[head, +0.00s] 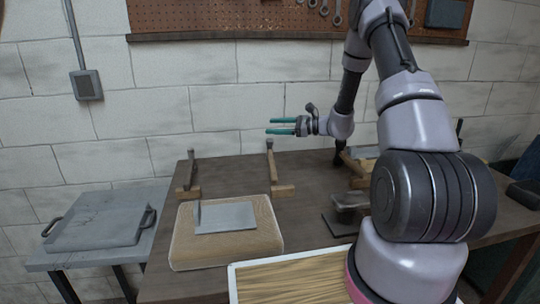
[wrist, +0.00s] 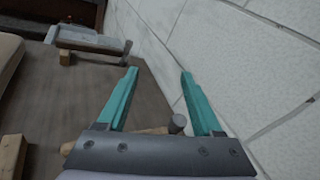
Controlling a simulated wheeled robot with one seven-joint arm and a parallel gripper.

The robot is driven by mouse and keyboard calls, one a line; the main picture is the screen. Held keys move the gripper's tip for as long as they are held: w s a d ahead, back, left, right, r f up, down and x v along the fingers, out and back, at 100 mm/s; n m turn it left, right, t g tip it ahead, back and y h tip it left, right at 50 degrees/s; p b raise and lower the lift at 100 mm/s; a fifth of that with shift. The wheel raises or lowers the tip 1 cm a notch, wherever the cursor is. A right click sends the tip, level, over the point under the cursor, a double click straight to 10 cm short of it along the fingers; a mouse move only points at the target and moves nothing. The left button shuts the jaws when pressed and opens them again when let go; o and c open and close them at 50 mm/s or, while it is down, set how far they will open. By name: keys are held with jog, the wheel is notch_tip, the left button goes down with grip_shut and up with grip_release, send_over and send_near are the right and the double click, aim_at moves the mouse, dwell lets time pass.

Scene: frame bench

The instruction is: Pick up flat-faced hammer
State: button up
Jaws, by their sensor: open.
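My gripper (head: 281,126) is open and empty, in the air over the back of the bench near the wall. Its teal fingers also show in the wrist view (wrist: 158,72), pointing at bench and wall. Below it a tool with a grey head (head: 270,145) rests across a wooden block (head: 283,190). A second tool (head: 190,157) rests on another block to the left and shows in the wrist view (wrist: 92,40). I cannot tell which is the flat-faced hammer.
A grey plate (head: 226,218) lies on a thick pale board (head: 225,250) at the front of the bench (head: 235,168). A framed wooden panel (head: 285,280) is nearer. Wooden and dark pieces (head: 349,200) stand right, partly behind my arm. The block wall (head: 230,110) is close behind.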

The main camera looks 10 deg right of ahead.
aim_at(269, 140)
jog(key=w+d+f+m+t, duration=0.1)
jog(key=f, duration=0.2)
jog(key=w+d+f+m+t+h, duration=0.1)
jog(key=w+d+f+m+t, duration=0.1)
jog(key=f, duration=0.1)
jog(key=w+d+f+m+t, duration=0.1)
jog(key=f+m, duration=0.1)
jog(key=f, duration=0.2)
jog(key=shift+w+d+h, duration=0.15)
jog(key=shift+d+h, duration=0.15)
jog(key=shift+d, duration=0.05)
jog(key=x, duration=0.7)
jog(key=shift+w+d+r, duration=0.15)
jog(key=shift+w+r, duration=0.15)
jog(key=shift+r, duration=0.05)
grip_shut()
jog(key=shift+r, duration=0.1)
